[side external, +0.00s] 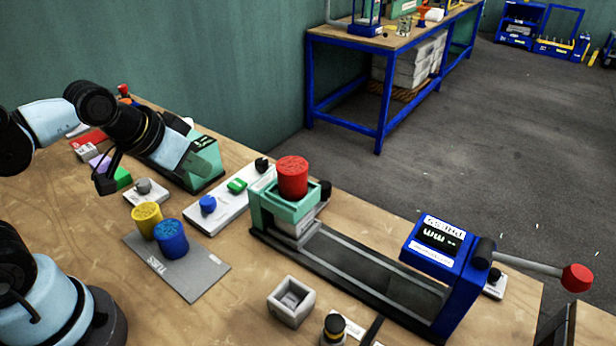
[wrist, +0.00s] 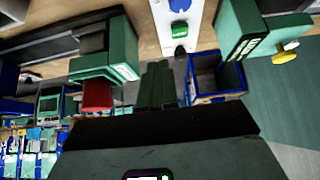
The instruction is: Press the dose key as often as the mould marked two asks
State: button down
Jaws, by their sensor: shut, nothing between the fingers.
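In the wrist view, the closed fingers (wrist: 157,85) are apart from the white panel. The white panel (side external: 222,208) carries a blue button (side external: 208,204), a green button (side external: 237,186) and a black knob (side external: 262,164). I cannot tell which is the dose key. A small grey open mould (side external: 290,302) stands at the front; I see no readable number on it.
A red tub (side external: 293,177) sits in the press's green holder (side external: 268,207). Yellow (side external: 146,220) and blue (side external: 171,239) tubs stand on a grey mat (side external: 205,277). A red-ended lever (side external: 577,277) juts right. The wooden table between mat and mould is clear.

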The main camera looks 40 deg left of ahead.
jog(key=shift+w, duration=0.1)
jog(key=m+t+y, duration=0.1)
jog(key=m+t, duration=0.1)
jog(key=m, duration=0.6)
send_over(234, 186)
jog(key=shift+f, duration=0.1)
jog(key=shift+f, duration=4.3)
jog(key=shift+f, duration=0.15)
jog(key=shift+f, duration=0.3)
jog(key=shift+r, duration=0.1)
